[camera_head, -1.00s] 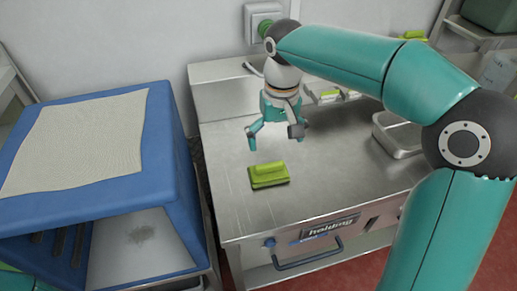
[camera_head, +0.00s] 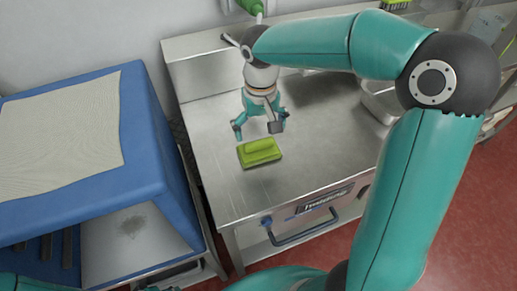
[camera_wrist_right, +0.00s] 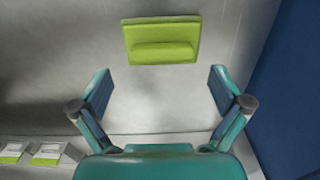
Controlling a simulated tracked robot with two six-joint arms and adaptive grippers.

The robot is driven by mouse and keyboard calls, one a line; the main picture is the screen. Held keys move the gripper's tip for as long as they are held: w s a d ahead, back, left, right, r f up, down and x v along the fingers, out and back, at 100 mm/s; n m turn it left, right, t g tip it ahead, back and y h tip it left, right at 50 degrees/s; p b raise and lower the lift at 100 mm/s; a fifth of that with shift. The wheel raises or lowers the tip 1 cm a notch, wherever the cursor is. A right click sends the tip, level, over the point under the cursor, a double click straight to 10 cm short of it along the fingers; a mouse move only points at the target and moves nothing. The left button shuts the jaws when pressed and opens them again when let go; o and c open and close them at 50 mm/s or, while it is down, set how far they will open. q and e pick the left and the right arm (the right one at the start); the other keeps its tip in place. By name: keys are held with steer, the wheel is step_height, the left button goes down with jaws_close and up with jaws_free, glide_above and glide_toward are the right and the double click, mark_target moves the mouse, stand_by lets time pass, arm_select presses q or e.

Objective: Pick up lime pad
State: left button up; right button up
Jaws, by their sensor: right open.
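The lime pad (camera_head: 260,153) lies flat on the steel worktop, a rectangular slab with a raised grip along it. It also shows in the right wrist view (camera_wrist_right: 161,40), at the top middle, ahead of the fingertips. My right gripper (camera_head: 258,130) is just behind the pad and above the worktop. My left gripper is not in view.
The steel worktop (camera_head: 215,165) is clear around the pad. A blue box (camera_head: 150,130) with a pale cloth (camera_head: 60,130) on top stands at the left. A metal tray (camera_head: 377,100) is at the right. Small lime-and-white items (camera_wrist_right: 45,152) lie at lower left in the wrist view.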

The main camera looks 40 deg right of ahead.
mark_target(259, 143)
steer(key=shift+a+f+p, duration=0.15)
steer(key=shift+f+p, duration=0.25)
steer(key=shift+f, duration=2.35)
steer(key=c, duration=1)
